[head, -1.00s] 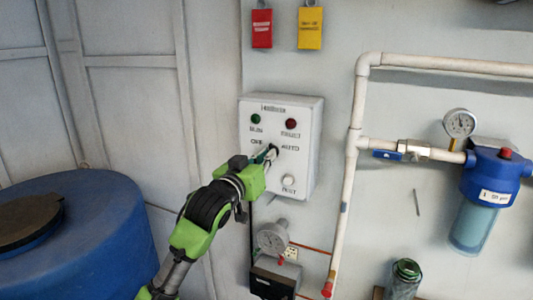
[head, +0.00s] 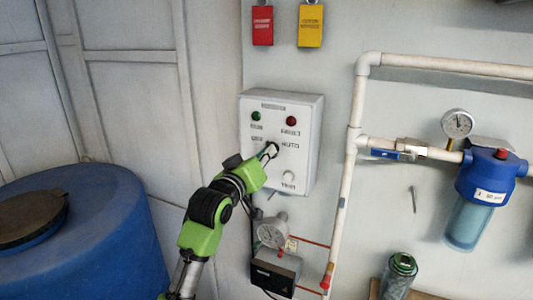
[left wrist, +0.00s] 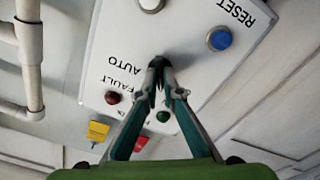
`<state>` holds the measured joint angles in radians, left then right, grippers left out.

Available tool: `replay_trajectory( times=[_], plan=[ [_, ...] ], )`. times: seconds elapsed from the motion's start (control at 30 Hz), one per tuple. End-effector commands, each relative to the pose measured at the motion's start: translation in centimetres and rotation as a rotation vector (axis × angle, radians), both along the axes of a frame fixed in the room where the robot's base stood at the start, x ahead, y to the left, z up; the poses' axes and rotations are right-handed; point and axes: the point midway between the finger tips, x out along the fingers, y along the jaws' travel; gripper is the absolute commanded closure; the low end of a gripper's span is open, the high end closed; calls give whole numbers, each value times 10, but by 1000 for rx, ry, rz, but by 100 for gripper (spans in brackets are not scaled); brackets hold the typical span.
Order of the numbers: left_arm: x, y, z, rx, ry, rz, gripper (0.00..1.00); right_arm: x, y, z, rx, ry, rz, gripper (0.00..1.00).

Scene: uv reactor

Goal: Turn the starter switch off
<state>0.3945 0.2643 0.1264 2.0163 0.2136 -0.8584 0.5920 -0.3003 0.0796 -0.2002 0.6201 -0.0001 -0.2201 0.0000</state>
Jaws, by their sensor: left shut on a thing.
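A white control box (head: 308,165) hangs on the wall. It also shows upside down in the left wrist view (left wrist: 95,65), with AUTO, FAULT and RESET lettering. The starter switch (head: 274,148) is a small dark knob in its middle, beside the AUTO label and below the lamps. My left gripper (head: 268,152) reaches it from the lower left. In the left wrist view my gripper's fingers (left wrist: 161,66) come together at the switch and are shut on it. They hide most of the knob, so I cannot tell its setting. My right gripper is not in view.
The box carries a green lamp (head: 255,116), a red lamp (head: 292,121) and a pale button (head: 288,175). A white pipe (head: 344,200) runs close on the right. A blue barrel (head: 110,235) stands at lower left.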

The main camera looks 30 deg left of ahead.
Motion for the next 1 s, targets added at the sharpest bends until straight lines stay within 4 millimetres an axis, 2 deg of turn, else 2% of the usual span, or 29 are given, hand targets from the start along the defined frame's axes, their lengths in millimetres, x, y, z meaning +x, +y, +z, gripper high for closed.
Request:
replay_trajectory(
  times=[0.2, 0.23, 0.3, 0.67, 0.83, 1.0],
  plan=[
    [0, 0, -1, -3, 1, -1, 100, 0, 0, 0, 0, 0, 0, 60],
    [0, 0, -1, -3, 1, -1, 88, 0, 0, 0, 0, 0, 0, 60],
    [0, 0, 0, -3, 1, -1, 76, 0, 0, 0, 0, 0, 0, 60],
    [-2, 0, 0, -1, 0, 0, 76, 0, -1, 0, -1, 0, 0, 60],
    [-20, -1, -1, 0, 0, 0, 76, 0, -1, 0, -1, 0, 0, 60],
    [-54, -3, -1, -1, -1, -1, 76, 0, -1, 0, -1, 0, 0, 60]
  ],
)
